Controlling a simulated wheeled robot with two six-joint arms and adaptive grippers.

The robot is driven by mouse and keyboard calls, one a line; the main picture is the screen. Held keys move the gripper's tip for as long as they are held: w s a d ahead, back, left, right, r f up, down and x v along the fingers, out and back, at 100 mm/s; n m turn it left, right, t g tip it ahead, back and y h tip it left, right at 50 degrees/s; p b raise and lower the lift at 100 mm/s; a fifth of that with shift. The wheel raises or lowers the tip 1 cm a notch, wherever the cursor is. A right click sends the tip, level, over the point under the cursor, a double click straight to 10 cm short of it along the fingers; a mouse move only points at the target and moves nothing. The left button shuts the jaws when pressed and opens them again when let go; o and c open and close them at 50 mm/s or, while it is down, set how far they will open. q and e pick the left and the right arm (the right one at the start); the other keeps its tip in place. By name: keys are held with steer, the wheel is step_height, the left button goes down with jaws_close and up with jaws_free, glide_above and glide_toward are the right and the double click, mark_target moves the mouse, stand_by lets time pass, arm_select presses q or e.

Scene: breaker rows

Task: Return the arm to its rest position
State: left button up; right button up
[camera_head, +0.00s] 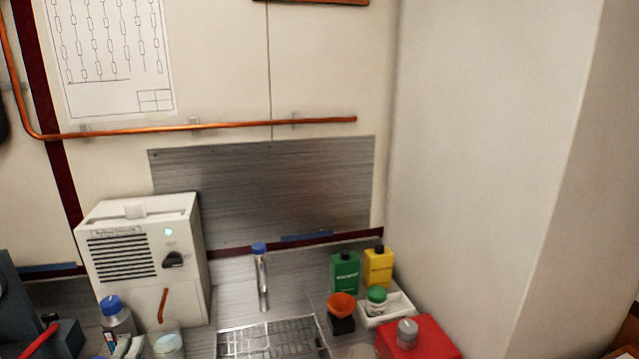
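Neither of my grippers can be made out in the head view, and neither arm clearly shows. What the grippers hold, if anything, is out of sight.
A white vented unit (140,258) stands on the metal counter at left. A sink grate (268,339), green bottle (344,273), yellow bottle (378,268), orange funnel (341,304) and red container (425,340) are at front and right. A copper pipe (240,124) crosses the wall.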

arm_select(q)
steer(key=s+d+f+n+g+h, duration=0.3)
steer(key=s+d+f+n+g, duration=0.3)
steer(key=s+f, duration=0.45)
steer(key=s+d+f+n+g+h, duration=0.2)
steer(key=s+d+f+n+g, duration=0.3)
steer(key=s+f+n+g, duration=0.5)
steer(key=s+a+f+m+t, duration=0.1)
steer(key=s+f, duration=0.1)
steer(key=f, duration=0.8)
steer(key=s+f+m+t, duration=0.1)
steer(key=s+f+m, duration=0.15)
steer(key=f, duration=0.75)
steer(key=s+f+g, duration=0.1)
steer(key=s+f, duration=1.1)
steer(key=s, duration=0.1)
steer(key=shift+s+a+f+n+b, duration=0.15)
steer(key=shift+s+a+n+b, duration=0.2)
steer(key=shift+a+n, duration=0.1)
